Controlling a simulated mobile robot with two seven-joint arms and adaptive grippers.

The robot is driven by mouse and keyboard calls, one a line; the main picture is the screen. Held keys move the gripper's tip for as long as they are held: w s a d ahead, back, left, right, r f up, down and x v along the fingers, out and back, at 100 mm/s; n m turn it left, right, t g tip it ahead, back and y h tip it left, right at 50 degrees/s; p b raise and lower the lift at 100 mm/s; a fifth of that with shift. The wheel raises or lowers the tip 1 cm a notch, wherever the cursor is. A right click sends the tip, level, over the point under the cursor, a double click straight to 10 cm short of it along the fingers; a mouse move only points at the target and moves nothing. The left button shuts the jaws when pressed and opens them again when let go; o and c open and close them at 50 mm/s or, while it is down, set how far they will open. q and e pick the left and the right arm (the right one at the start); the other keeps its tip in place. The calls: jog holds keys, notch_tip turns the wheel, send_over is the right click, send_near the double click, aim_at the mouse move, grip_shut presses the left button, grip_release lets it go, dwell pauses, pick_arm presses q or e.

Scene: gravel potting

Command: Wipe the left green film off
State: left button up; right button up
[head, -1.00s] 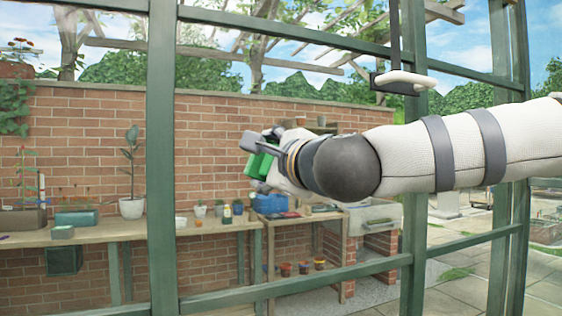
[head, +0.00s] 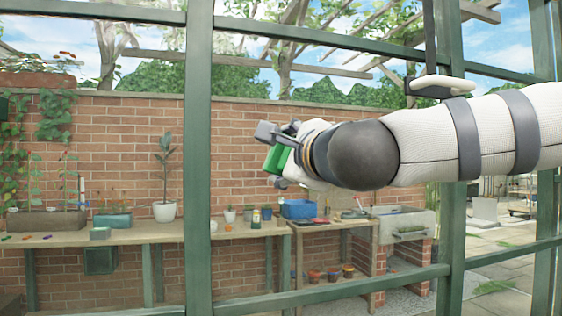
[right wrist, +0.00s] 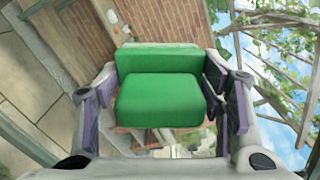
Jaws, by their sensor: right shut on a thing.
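My right gripper (head: 272,146) is shut on a green block-like pad (head: 277,158), in front of the glazed frame's opening. In the right wrist view the pad (right wrist: 160,98) sits between the two fingers of my right gripper (right wrist: 162,95), with a step across its face. I cannot make out a green film on any pane in these views. I cannot tell whether the pad touches a pane. My left gripper is not in view.
Green frame posts (head: 198,150) and a lower rail (head: 330,290) cross the view. Beyond them are a brick wall (head: 120,130), a wooden bench (head: 110,237) with pots and a blue box (head: 298,209), and a stone sink (head: 403,222). A white-handled tool (head: 445,84) hangs at upper right.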

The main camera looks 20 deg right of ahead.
jog(key=d, duration=1.3)
jog(key=shift+w+d, duration=0.3)
jog(key=shift+f, duration=0.1)
jog(key=s, duration=0.6)
dwell(0.4)
jog(key=s, duration=0.3)
jog(key=shift+d, duration=0.1)
dwell(0.3)
